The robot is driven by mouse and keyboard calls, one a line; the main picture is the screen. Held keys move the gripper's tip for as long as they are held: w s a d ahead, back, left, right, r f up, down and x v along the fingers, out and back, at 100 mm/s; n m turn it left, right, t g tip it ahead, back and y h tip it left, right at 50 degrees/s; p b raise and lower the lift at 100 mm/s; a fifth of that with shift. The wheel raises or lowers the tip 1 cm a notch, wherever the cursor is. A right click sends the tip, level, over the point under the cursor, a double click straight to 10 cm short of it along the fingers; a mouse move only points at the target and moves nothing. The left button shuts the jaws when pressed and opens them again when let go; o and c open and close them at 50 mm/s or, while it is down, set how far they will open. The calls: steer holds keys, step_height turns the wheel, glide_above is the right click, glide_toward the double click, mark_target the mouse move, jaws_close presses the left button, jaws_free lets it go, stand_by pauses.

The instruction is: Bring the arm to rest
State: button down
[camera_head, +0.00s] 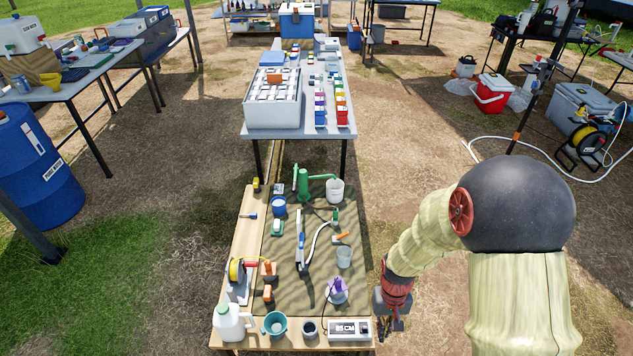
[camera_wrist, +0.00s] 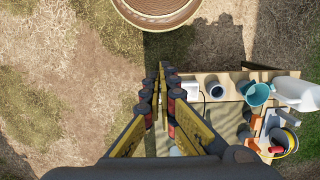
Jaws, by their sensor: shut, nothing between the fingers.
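My arm shows at the right of the head view, bent down beside the low wooden table. My gripper (camera_head: 388,330) hangs over bare ground just right of the table's front right corner, close to the white display box (camera_head: 349,330) that reads "85 CM". In the wrist view my gripper (camera_wrist: 161,68) has its two yellow and black fingers brought together at the tips, with nothing between them. The wooden table (camera_head: 243,207) carries a cloth mat (camera_head: 270,240) and lies to the right of the fingers in the wrist view.
A grey table (camera_head: 285,145) stands behind. Open dirt lies right of the low table.

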steer(key=s+r+t, duration=0.2)
steer(key=r, duration=1)
steer(key=s+r+t, duration=0.3)
steer(key=r, duration=0.9)
steer(key=s+r+t, duration=0.2)
steer(key=s+r, duration=0.1)
steer(key=r, duration=1)
steer(key=shift+d, duration=0.15)
steer(key=shift+s, duration=0.1)
